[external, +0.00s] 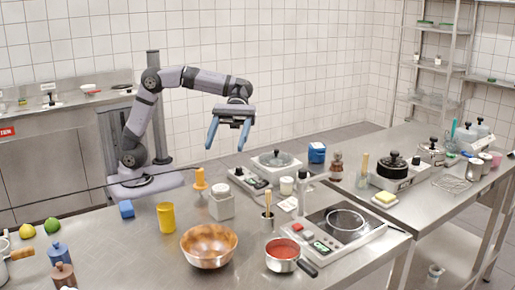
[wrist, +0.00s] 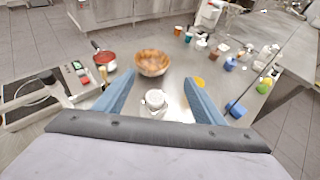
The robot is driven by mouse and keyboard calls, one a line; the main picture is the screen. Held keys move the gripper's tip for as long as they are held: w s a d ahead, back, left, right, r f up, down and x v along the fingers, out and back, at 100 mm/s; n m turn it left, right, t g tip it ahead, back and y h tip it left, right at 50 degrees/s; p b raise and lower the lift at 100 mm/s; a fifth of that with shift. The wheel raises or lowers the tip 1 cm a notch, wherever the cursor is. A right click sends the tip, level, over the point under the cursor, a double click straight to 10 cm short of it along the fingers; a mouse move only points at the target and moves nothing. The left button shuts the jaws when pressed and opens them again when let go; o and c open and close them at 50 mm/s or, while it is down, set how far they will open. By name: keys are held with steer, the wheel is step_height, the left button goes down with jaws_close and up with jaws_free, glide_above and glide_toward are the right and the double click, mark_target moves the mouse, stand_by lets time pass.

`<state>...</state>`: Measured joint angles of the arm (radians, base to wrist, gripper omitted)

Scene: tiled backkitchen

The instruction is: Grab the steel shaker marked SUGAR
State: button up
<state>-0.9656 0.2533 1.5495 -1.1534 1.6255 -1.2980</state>
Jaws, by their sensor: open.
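I cannot read the word SUGAR on anything, so I cannot tell which thing is the marked shaker. A squat pale-grey container with a pale round lid (external: 221,206) stands upright on the steel counter; what looks like the same container (wrist: 156,100) shows between my fingers in the wrist view.
Around the pale container stand a yellow cup (external: 166,217), an orange-topped bottle (external: 200,184), a copper bowl (external: 209,247) and a steel cup holding a brush (external: 267,221). A red-filled saucepan (external: 284,255) and a hotplate (external: 335,228) are to the right. A blue block (external: 126,209) lies left.

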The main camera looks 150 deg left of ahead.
glide_toward(222, 185)
steer(key=x, duration=0.4)
steer(key=shift+w+d+f, duration=0.1)
steer(key=shift+w, duration=0.1)
steer(key=shift+p+x, duration=0.3)
steer(key=shift+x, duration=3.35)
steer(key=shift+c, duration=0.4)
steer(key=shift+s, duration=0.1)
steer(key=c, duration=1.2)
